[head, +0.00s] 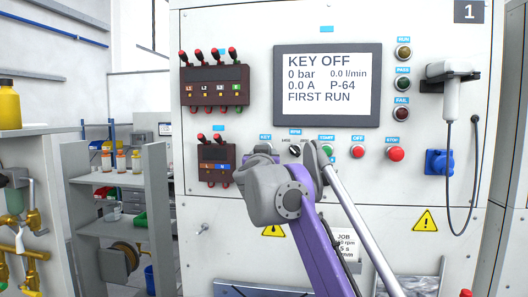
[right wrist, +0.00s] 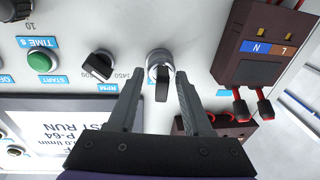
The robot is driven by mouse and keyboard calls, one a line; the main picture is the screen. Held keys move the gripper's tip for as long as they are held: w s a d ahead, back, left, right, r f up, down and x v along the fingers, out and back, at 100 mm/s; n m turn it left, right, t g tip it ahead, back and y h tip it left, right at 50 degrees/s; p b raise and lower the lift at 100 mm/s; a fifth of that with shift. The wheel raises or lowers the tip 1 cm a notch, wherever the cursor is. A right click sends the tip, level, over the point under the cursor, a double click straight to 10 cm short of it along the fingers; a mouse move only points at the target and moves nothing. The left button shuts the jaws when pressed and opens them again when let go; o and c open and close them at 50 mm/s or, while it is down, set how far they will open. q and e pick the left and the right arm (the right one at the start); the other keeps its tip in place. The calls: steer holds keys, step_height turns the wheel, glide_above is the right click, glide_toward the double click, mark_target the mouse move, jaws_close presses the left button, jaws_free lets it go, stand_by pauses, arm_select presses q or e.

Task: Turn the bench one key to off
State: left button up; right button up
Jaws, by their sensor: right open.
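The key switch (right wrist: 161,78) has a silver collar and a black key; in the right wrist view it sits between the two fingers of my right gripper (right wrist: 159,76). The fingers are open, one on each side of the key, and I cannot tell whether either touches it. In the head view my right wrist hides the key; only its blue KEY label (head: 265,137) shows above. The bench one display (head: 327,85) reads KEY OFF, 0 bar, 0.0 A, P-64, FIRST RUN. My left gripper is not in view.
The black RPM knob (right wrist: 98,66) is close beside one finger, with the green START button (right wrist: 39,62) beyond. The terminal block with red plugs (right wrist: 252,45) is on the other side. In the head view, the red STOP button (head: 396,153) is at right.

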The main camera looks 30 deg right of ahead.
steer(key=shift+s, duration=0.1)
steer(key=shift+s+a+f, duration=0.1)
steer(key=shift+s+a, duration=0.05)
steer(key=shift+a, duration=0.05)
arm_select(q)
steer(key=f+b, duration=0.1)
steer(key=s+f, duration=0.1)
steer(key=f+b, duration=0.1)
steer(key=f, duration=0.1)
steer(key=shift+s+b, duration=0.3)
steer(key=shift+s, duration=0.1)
arm_select(e)
steer(key=v, duration=1)
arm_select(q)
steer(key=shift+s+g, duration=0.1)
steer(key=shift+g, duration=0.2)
arm_select(e)
steer(key=shift+s, duration=0.15)
